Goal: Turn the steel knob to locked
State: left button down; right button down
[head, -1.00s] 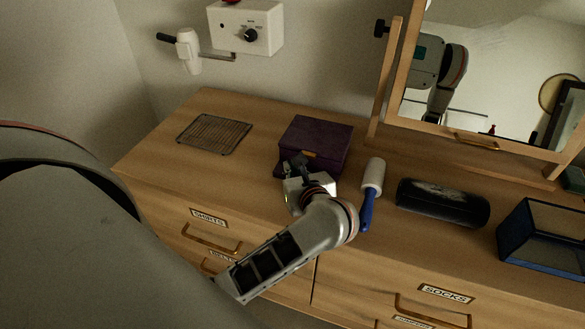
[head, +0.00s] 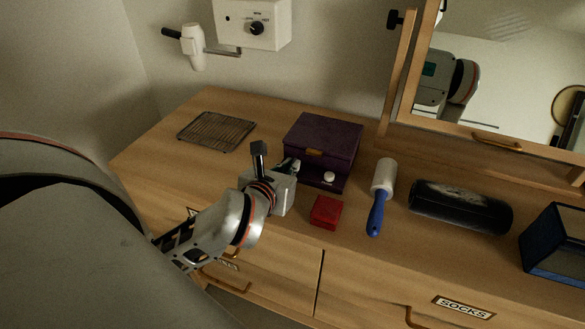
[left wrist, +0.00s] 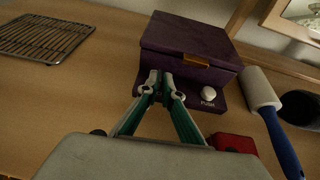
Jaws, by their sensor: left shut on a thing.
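The purple box (head: 322,140) stands on the dresser top with its lid down and a brass-coloured clasp. It also shows in the left wrist view (left wrist: 187,45). A pale round button (head: 329,177) with a small label sits at the right of its front ledge; it also shows in the left wrist view (left wrist: 208,93). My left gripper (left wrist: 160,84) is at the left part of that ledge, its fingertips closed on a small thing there. This appears to be the steel knob, which the fingertips hide, so its setting cannot be read. My right gripper is not in view.
A small red box (head: 325,212) lies close to the right of my left gripper. A blue-handled lint roller (head: 378,205), a dark cylinder (head: 460,206) and a wire rack (head: 216,131) are farther off. The mirror (head: 500,80) stands behind.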

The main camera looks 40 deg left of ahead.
pick_arm(q)
jog(key=shift+a+r+m+h, duration=0.1)
jog(key=shift+a+m+h, duration=0.05)
jog(key=shift+m+h, duration=0.15)
jog(key=c, duration=2.2)
grip_release()
jog(key=shift+c, duration=0.2)
